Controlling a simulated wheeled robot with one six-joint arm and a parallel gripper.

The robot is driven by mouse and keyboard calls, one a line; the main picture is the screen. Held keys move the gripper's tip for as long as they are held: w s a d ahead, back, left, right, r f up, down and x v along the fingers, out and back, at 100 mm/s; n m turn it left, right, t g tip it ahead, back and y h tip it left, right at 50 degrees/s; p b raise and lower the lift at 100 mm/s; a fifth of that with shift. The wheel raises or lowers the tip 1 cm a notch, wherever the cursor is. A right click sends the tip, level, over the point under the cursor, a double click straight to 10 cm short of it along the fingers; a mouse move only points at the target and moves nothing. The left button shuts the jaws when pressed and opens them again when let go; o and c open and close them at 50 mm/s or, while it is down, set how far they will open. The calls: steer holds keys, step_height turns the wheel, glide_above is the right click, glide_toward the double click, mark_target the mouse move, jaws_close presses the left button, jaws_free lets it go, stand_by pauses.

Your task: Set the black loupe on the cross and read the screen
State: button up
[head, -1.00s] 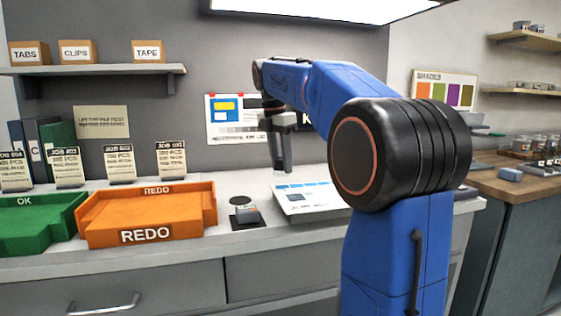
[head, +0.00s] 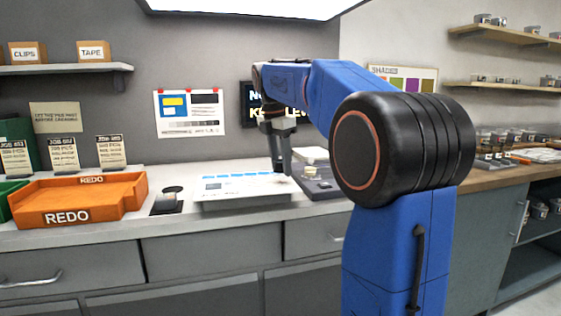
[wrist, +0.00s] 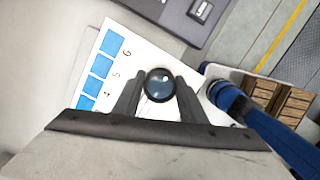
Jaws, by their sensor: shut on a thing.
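The black loupe (wrist: 159,85) shows in the wrist view as a dark ring around a glassy lens. My gripper (wrist: 159,88) is shut on it, one finger on each side. In the head view, my gripper (head: 281,170) points down near the right end of a white printed sheet (head: 232,190) on the counter. The loupe is not clear there. The sheet, with blue patches and printed numbers, lies below the loupe in the wrist view. I cannot make out a cross. A dark screen (head: 254,97) with pale and yellow text hangs on the wall, partly hidden by my arm.
A dark device (head: 320,190) sits right of the sheet. A small black pad (head: 167,206) with a grey object on it lies left of the sheet. An orange REDO tray (head: 80,200) stands farther left. A wooden counter (head: 500,172) with trays runs along the right.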

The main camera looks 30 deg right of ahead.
steer(key=shift+f, duration=0.7)
steer(key=shift+f, duration=0.3)
stand_by(0.5)
steer(key=shift+r, duration=0.15)
stand_by(0.6)
steer(key=shift+r, duration=1.4)
